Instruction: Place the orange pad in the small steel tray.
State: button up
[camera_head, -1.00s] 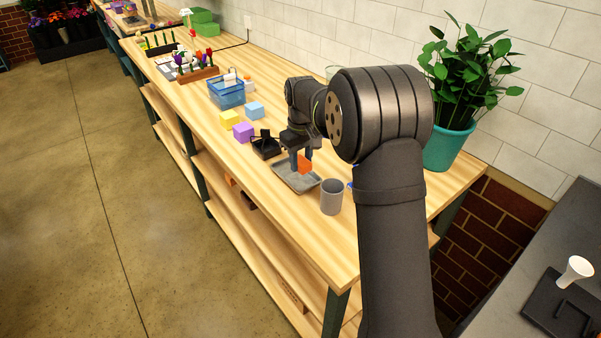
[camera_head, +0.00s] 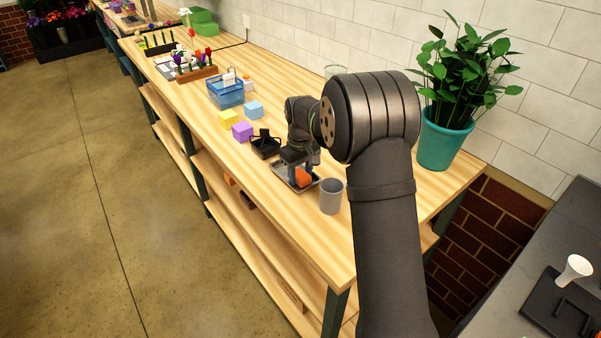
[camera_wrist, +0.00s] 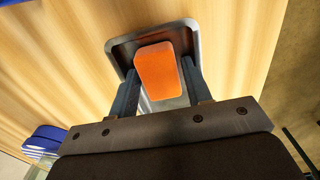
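The orange pad (camera_head: 303,177) is low over or in the small steel tray (camera_head: 280,167), looking tilted; I cannot tell if it touches the tray floor. My gripper (camera_head: 301,173) is right above the tray with a finger on each side of the pad. In the wrist view, the pad (camera_wrist: 157,70) sits between the fingertips of my gripper (camera_wrist: 160,72), with the tray rim (camera_wrist: 117,45) around it. A narrow gap shows beside the left finger, so whether the fingers grip the pad is unclear.
A grey cup (camera_head: 331,197) stands close to the tray's right. A black tray (camera_head: 265,147), a purple block (camera_head: 242,132), a yellow block (camera_head: 229,118) and a light blue block (camera_head: 253,109) are to the left. A potted plant (camera_head: 446,147) stands behind.

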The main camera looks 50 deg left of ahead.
aim_at(301, 174)
notch_tip(301, 174, up, 12)
jog(key=shift+r, duration=0.2)
dwell(0.4)
jog(key=shift+f, duration=3.9)
jog(key=shift+f, duration=0.1)
